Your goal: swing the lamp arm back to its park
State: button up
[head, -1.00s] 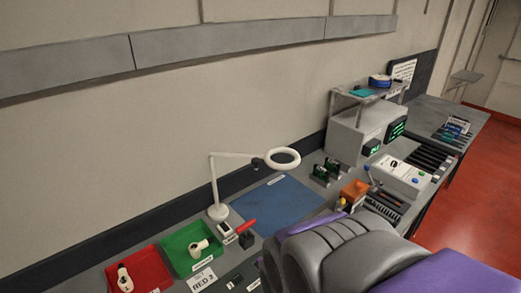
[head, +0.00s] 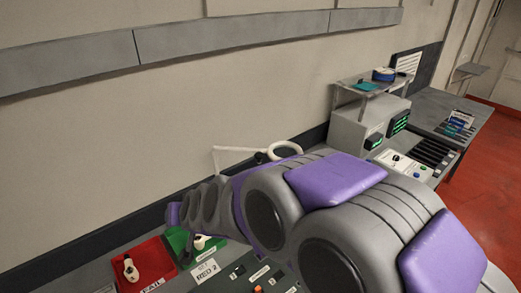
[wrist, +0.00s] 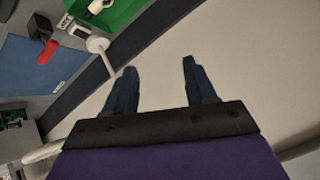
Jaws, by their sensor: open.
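The white lamp arm (head: 235,149) runs along the wall side of the bench in the head view, with its ring head (head: 284,151) at its right end. A white rounded piece (wrist: 42,153), perhaps part of the lamp, shows at lower left. My gripper (wrist: 159,68) is open, with nothing between its fingers, and points at the pale wall. No park for the lamp arm can be made out.
A red bin (head: 145,264) and a green bin (head: 180,240), each with white items, stand at left near my arm. The blue mat (wrist: 38,65) shows in the wrist view. A grey instrument rack (head: 348,130) stands at right. The wall (head: 230,90) closes off the back.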

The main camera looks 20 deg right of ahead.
jog(key=w+d+m+t+h+p, duration=0.1)
jog(key=w+d+m+t+h, duration=0.45)
jog(key=w, duration=0.55)
jog(key=s+d+m+g+h+p, duration=0.1)
jog(key=s+d+m+g+h, duration=0.2)
jog(key=d+h, duration=0.8)
jog(key=shift+t+h, duration=0.25)
jog(key=shift+h, duration=0.2)
jog(key=x, duration=1.5)
jog(key=shift+w+f+b, duration=0.15)
jog(key=shift+w+b, duration=0.25)
jog(key=shift+w, duration=0.15)
jog(key=shift+c, duration=0.2)
grip_shut()
